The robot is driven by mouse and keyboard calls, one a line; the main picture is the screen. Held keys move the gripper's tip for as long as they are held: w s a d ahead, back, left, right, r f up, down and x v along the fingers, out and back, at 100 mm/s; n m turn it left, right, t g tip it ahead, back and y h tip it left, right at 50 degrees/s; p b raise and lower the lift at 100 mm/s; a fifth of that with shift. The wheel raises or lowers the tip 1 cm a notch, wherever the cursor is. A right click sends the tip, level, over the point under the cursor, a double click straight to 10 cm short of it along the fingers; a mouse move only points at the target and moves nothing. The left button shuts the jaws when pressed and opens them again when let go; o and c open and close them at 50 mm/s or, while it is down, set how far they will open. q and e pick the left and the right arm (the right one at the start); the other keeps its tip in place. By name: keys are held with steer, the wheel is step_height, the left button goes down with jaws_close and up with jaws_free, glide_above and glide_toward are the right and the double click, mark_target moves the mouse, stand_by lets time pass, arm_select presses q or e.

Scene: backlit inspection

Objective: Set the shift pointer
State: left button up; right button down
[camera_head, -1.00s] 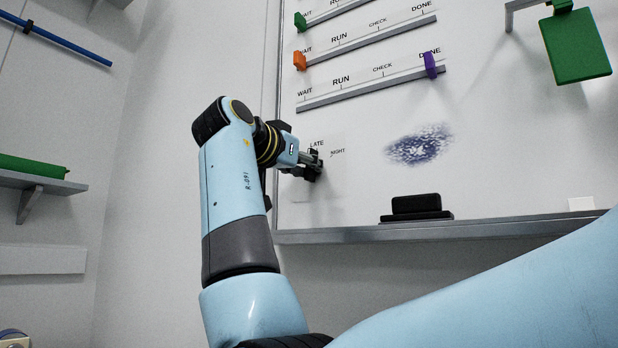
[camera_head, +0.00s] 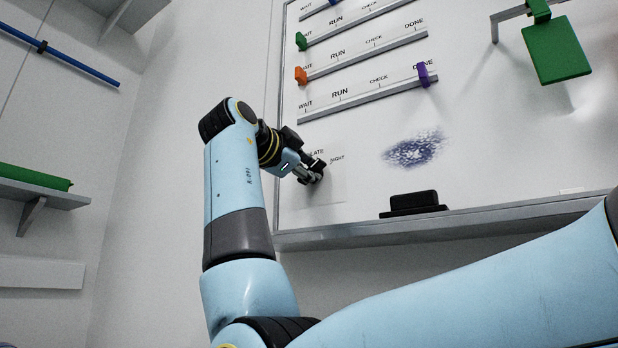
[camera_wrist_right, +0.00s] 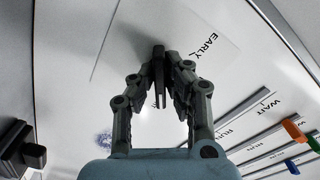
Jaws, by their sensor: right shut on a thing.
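The shift dial is a pale square plate (camera_head: 335,190) low at the left of the whiteboard. LATE and NIGHT labels show in the head view, and EARLY shows on the plate in the right wrist view (camera_wrist_right: 225,55). The pointer (camera_wrist_right: 159,88) is a dark narrow piece at the dial's middle, mostly hidden by the fingers. My right gripper (camera_head: 316,172) is at the dial, shut on the pointer; its fingers also show in the right wrist view (camera_wrist_right: 168,72). I cannot tell exactly which label the pointer faces. My left gripper is not in view.
Slider rails with an orange slider (camera_head: 300,75), a green slider (camera_head: 301,41) and a purple slider (camera_head: 424,75) lie above the dial. A black eraser (camera_head: 414,201) rests on the board's ledge (camera_head: 440,221). A green plate (camera_head: 556,50) hangs at upper right. Blue smudges (camera_head: 415,149) mark the board.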

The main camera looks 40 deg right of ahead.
steer(key=shift+f+m, duration=0.2)
steer(key=shift+m, duration=0.3)
steer(key=c, duration=1.4)
jaws_free()
steer(key=shift+a, duration=0.1)
steer(key=shift+r, duration=0.1)
